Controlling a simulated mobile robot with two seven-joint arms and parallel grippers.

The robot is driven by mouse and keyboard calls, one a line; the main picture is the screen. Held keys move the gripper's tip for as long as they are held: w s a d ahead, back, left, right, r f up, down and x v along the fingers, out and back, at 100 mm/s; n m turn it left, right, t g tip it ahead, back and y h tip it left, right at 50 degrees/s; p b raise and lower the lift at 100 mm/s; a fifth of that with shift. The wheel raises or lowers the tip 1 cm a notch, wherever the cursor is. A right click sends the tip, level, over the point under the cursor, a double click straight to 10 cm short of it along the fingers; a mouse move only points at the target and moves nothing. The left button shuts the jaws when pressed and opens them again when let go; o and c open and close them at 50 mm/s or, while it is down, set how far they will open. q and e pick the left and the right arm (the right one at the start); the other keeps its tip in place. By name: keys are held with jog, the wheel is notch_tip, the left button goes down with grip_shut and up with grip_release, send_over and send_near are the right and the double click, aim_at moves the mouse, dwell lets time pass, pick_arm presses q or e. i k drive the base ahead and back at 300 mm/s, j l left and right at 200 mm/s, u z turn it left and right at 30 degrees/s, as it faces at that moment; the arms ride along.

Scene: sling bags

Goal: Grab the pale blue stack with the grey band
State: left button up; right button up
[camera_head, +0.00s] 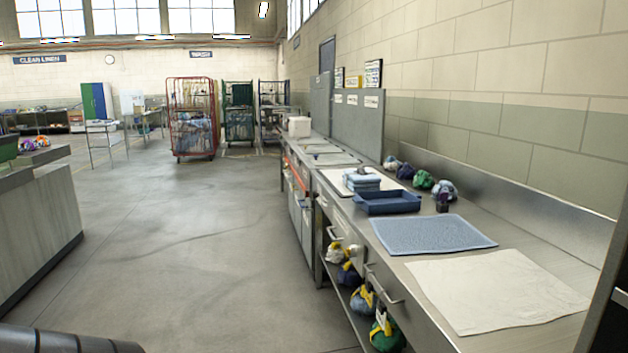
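A small stack of folded pale blue cloth (361,182) sits on a white mat (338,184) on the steel counter, right of the picture's middle. A darker band seems to run around it, but it is too small to tell its colour. The stack's front lower part is close behind a dark blue tray (388,203). Neither gripper is in view. A dark ribbed part at the bottom left looks like one of my arm links.
A blue textured mat (432,233) and a white cloth (497,288) lie nearer on the counter (395,240). Several tied bundles (422,180) line the wall side; more sit on the shelf below. A dark small block (442,203) stands beside the tray.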

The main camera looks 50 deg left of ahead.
aim_at(360, 179)
jog(key=u, duration=1.5)
jog(key=i+u, duration=0.15)
jog(key=u, duration=0.15)
jog(key=i+j+u, duration=0.1)
jog(key=u, duration=0.25)
jog(key=i, duration=2.85)
jog(key=i+z, duration=0.1)
jog(key=i, duration=0.55)
jog(key=i+j+z, duration=0.1)
jog(key=i, duration=0.55)
